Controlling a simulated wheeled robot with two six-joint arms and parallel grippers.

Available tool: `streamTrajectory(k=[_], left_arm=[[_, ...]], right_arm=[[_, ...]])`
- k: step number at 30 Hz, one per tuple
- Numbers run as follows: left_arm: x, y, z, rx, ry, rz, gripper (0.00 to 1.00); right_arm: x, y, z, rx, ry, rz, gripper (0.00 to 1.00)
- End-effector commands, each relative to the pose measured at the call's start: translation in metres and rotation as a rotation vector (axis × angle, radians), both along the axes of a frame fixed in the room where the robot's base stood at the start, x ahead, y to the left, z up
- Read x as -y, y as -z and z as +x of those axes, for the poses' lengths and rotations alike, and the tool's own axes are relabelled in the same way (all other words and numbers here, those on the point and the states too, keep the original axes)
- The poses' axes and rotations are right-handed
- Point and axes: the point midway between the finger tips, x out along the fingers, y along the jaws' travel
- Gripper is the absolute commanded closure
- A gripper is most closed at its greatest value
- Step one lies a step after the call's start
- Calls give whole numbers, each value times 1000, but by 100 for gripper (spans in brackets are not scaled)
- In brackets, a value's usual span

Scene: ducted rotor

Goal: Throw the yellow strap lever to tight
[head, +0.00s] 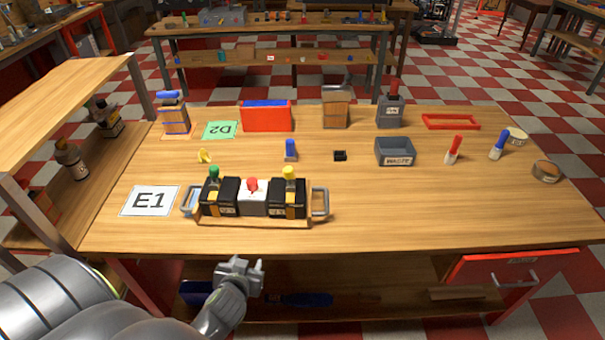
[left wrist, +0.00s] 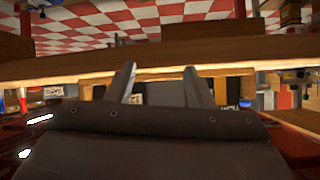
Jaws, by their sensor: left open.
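A lever with a yellow knob (head: 289,172) stands on the right black block (head: 284,200) of a wooden carrier with metal end handles (head: 320,205). A yellowish band shows on the front of that block. A green-knobbed lever (head: 214,172) stands on the left black block, and a red knob (head: 253,184) tops the white block between them. My left gripper (head: 240,268) is in front of the table's near edge, below and apart from the carrier. In the left wrist view its two fingers (left wrist: 160,78) are spread and empty. The right gripper is not in view.
A card marked E1 (head: 150,201) lies left of the carrier. A blue item (head: 291,150), a black piece (head: 340,156) and a grey bin (head: 395,151) stand behind it. A shelf (head: 70,85) flanks the left.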

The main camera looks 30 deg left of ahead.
Motion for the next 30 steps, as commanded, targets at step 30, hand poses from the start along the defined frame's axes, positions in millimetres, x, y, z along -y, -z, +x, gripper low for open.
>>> streamTrajectory(k=[30], left_arm=[[12,-143,158,609,182,-27,52]], right_arm=[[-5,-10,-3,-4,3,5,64]])
